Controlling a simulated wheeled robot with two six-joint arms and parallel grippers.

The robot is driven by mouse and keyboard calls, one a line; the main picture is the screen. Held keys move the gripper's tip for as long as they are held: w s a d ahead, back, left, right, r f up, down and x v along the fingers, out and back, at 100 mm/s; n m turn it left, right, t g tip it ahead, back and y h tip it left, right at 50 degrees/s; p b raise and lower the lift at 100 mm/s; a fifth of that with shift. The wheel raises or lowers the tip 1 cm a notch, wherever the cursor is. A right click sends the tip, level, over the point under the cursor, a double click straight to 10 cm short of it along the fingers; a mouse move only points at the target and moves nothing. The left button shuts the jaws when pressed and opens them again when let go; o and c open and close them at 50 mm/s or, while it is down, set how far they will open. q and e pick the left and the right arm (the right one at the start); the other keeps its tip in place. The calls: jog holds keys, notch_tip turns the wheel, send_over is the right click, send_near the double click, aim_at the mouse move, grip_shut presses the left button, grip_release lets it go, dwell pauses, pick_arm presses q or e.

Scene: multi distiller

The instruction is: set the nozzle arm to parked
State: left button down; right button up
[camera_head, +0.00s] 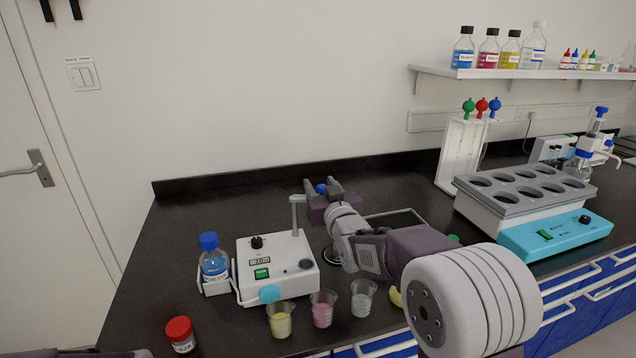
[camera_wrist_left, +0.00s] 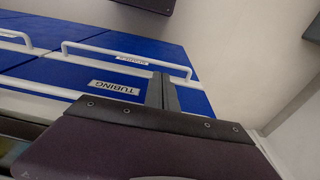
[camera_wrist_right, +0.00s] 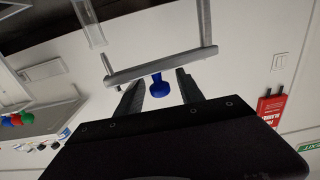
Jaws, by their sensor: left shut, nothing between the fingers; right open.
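The white dispenser (camera_head: 287,283) with a green switch and dark knob stands on the black bench. A grey post rises from its back, and the grey nozzle arm (camera_head: 298,199) runs from its top toward my right gripper (camera_head: 323,186). The nozzle arm shows as a grey bar in the right wrist view (camera_wrist_right: 145,70). Its blue knob (camera_wrist_right: 159,87) sits between the open fingers of my right gripper, with gaps on both sides. My right forearm hides part of the bench behind. My left gripper (camera_wrist_left: 164,90) is shut and empty, low in front of the blue drawers.
A blue-capped bottle (camera_head: 213,258) stands left of the dispenser. Several small beakers, including a yellow one (camera_head: 281,321), stand in front. A red-capped jar (camera_head: 180,334) is at the front left. A grey rack (camera_head: 524,201) stands right. The back left bench is clear.

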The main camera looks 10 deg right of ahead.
jog(key=shift+w, duration=1)
grip_shut()
dwell(0.7)
